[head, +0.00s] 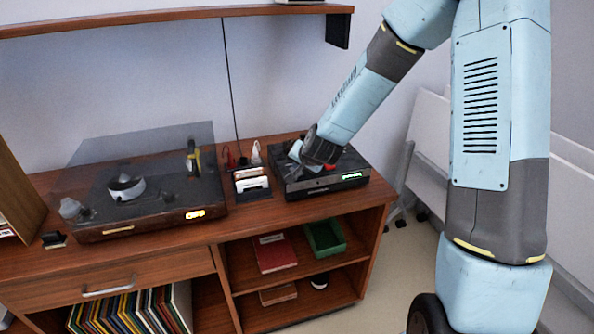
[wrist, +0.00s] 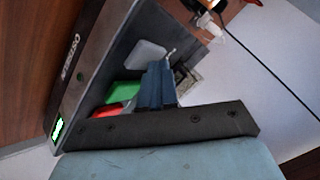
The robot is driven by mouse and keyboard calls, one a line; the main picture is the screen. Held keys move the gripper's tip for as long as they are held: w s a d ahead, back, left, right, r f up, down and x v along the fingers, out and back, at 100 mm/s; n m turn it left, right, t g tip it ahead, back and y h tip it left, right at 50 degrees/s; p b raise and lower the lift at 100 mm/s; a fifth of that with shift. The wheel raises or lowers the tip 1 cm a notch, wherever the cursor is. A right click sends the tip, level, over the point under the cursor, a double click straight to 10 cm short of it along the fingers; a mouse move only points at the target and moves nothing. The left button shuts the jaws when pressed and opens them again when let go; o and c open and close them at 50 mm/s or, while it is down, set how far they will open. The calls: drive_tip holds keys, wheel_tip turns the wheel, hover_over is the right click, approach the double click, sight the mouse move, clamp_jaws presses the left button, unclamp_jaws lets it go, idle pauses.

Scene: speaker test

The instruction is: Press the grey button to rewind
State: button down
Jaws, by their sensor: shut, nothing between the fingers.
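The black player box (head: 335,184) stands on the right end of the wooden cabinet top, with a lit green display on its front. In the wrist view, its top (wrist: 100,70) carries a light grey button (wrist: 147,53), a green button (wrist: 125,92) and a red button (wrist: 107,110). My gripper (head: 297,152) is over the top of the box, with the buttons mostly hidden behind it in the head view. In the wrist view, my gripper's blue fingers (wrist: 158,66) are shut and empty. Their tips appear just beside the grey button; I cannot tell whether they touch it.
A turntable (head: 140,190) with a raised clear lid stands to the left. A small dark unit with white parts (head: 251,182) and cables sits between turntable and player. A wall shelf (head: 170,15) runs above. Shelves below hold a red book (head: 274,252) and green tray (head: 325,238).

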drive_tip(key=shift+r, duration=0.85)
drive_tip(key=shift+r, duration=0.15)
drive_tip(key=shift+r, duration=2.35)
